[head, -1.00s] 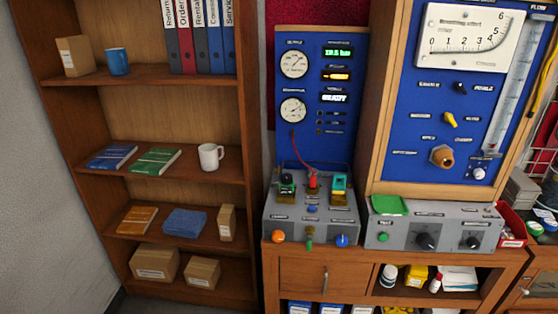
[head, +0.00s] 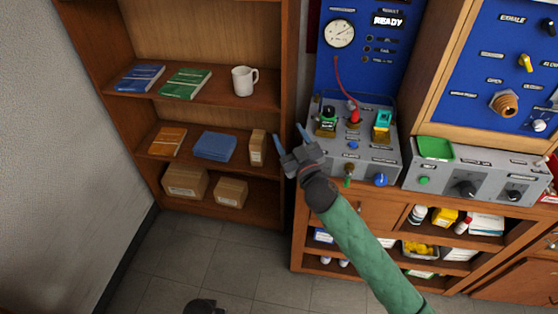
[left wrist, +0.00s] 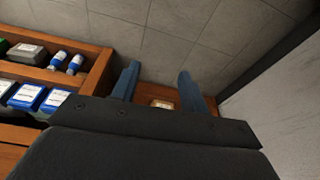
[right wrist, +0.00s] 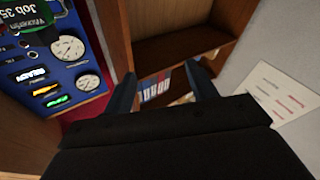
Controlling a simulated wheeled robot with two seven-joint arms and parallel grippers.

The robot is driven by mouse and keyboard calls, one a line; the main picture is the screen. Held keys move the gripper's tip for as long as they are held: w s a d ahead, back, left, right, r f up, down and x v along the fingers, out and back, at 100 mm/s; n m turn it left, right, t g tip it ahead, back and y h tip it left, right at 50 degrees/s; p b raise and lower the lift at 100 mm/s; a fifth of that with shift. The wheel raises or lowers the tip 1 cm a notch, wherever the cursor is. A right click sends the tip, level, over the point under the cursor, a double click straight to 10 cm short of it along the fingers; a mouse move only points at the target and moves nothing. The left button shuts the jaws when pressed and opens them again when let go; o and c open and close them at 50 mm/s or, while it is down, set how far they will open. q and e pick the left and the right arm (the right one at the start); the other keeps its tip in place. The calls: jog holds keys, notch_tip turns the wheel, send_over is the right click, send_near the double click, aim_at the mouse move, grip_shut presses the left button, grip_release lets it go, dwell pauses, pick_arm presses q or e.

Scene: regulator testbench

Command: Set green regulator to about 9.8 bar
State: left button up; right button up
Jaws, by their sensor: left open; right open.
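The green regulator (head: 326,120), with a dark top and green body, stands at the left of the grey bench unit (head: 395,158). A red fitting (head: 354,117) with a red hose and a teal regulator (head: 382,122) stand to its right. My right gripper (head: 291,139) is open and empty, left of the unit and apart from the green regulator. Its fingers also show in the right wrist view (right wrist: 162,88).
The blue gauge panel (head: 372,70) rises behind the unit, its display showing READY. A green knob (head: 348,170) and blue knob (head: 381,180) are on the front. A bookshelf (head: 190,112) stands left with books, mug and boxes. The floor (head: 250,265) is clear.

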jog(key=a+r+n+g+y, duration=0.85)
jog(key=a+n+y, duration=0.25)
jog(key=n+y, duration=0.15)
pick_arm(q)
jog(key=s+a+f, duration=0.1)
jog(key=s+f, duration=0.3)
jog(key=f, duration=0.9)
jog(key=s+a+f, duration=0.2)
jog(key=s+f, duration=0.2)
jog(key=f, duration=0.9)
pick_arm(e)
jog(key=n+g+h, duration=0.6)
jog(key=g+h, duration=0.5)
jog(key=h, duration=0.9)
send_over(329, 108)
jog(key=shift+s+t+p, duration=0.15)
jog(key=shift+t+p, duration=0.1)
jog(key=shift+p, duration=0.1)
jog(key=shift+f+p, duration=0.35)
pick_arm(q)
jog(key=s+a+f+p, duration=0.1)
jog(key=s+f, duration=0.1)
jog(key=s, duration=0.3)
jog(key=s+a+f+g+p, duration=0.1)
jog(key=s+f+p, duration=0.1)
jog(key=s, duration=0.3)
jog(key=shift+s+f, duration=0.25)
jog(key=shift+f, duration=0.5)
pick_arm(e)
jog(key=shift+f, duration=3.5)
